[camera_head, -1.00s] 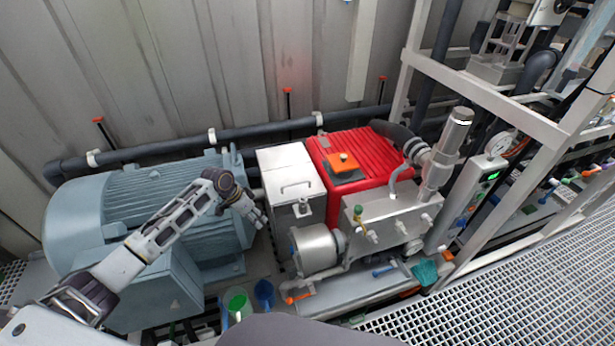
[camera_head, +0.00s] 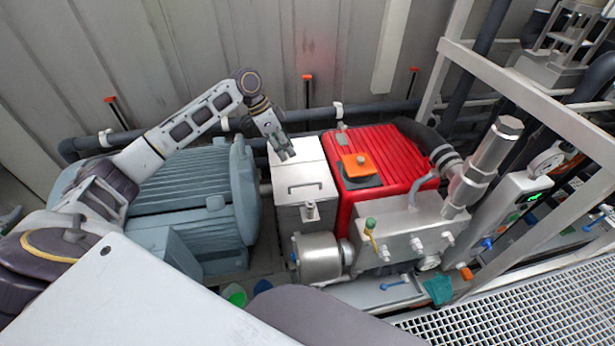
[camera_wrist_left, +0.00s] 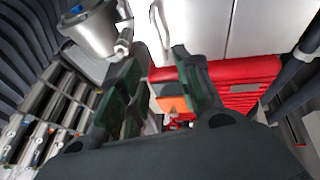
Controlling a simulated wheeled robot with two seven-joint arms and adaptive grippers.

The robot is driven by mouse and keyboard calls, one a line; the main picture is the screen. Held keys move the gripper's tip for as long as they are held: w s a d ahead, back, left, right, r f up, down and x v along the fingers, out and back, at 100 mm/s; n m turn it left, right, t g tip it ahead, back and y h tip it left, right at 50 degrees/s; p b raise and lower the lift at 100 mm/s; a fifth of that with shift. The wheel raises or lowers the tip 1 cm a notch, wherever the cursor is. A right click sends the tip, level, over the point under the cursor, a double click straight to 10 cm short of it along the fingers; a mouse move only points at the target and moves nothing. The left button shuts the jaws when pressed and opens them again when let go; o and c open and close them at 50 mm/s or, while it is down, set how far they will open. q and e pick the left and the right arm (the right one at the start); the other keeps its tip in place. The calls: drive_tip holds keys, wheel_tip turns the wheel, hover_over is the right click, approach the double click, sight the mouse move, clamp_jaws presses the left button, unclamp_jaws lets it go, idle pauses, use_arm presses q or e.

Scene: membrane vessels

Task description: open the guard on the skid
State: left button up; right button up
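The guard (camera_head: 298,172) is a silver box with a lid between the blue-grey motor and the red pump. Its lid looks shut. A bar handle (camera_head: 306,186) sits on the lid, and a small latch (camera_head: 310,210) is on the front. My left gripper (camera_head: 286,153) is above the rear part of the lid, pointing down; contact cannot be told. In the left wrist view its two dark fingers are apart with nothing between them, and the pale guard (camera_wrist_left: 200,28) fills the top. My right gripper is not in view.
The blue-grey motor (camera_head: 190,195) stands left of the guard and the red pump (camera_head: 385,150) right of it, with an orange block (camera_head: 358,165) on top. A silver cylinder (camera_head: 318,258) is in front. A pale frame (camera_head: 540,95) stands at right.

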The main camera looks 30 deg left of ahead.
use_arm(q)
drive_tip(key=x, duration=1.3)
drive_tip(key=shift+d+f, duration=0.15)
drive_tip(key=shift+f, duration=0.2)
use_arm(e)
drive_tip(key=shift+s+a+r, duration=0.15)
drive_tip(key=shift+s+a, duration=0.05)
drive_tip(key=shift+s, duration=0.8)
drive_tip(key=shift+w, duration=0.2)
use_arm(q)
drive_tip(key=shift+c, duration=0.6)
clamp_jaws()
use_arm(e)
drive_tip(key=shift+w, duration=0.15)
